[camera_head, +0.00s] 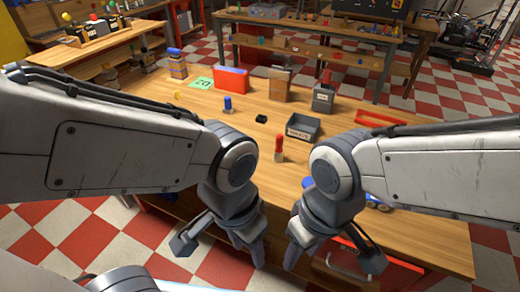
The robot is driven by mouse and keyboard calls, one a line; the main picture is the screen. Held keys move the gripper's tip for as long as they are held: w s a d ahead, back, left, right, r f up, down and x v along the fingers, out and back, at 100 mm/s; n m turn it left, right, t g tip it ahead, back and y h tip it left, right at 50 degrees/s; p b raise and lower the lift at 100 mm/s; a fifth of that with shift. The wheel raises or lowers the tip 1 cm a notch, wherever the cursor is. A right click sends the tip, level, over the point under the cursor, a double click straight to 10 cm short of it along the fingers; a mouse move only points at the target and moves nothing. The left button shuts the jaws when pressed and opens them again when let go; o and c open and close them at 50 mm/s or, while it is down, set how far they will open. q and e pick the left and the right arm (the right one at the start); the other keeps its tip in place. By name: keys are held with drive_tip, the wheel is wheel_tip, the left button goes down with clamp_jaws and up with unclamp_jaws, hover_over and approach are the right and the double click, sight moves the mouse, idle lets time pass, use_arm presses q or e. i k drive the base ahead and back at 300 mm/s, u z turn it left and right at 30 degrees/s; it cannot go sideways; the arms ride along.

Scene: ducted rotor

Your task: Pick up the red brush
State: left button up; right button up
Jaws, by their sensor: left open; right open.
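A small upright object with a red top and a pale lower end (278,149) stands on the wooden workbench (240,110), between my two arms; it looks like the red brush. Another red-topped item (326,77) stands up out of a grey box (323,98) further back; I cannot tell what it is. My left gripper (221,246) is open and empty, pointing down at the bench's near edge. My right gripper (332,261) is open and empty to its right, also pointing down. Both are nearer to me than the red brush and apart from it.
A dark grey open bin (304,127), a blue item (228,104) and a small black piece (261,119) are on the bench. A red bin (231,80), a cardboard box (278,86) and a red tray (380,118) stand further back. Bare wood surrounds the brush.

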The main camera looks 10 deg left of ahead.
sight(278, 158)
drive_tip(key=u, duration=0.5)
drive_tip(key=k, duration=0.55)
drive_tip(key=u, duration=0.8)
drive_tip(key=i, duration=1.25)
drive_tip(key=z, duration=1.2)
drive_tip(key=i, duration=0.7)
drive_tip(key=z, duration=0.75)
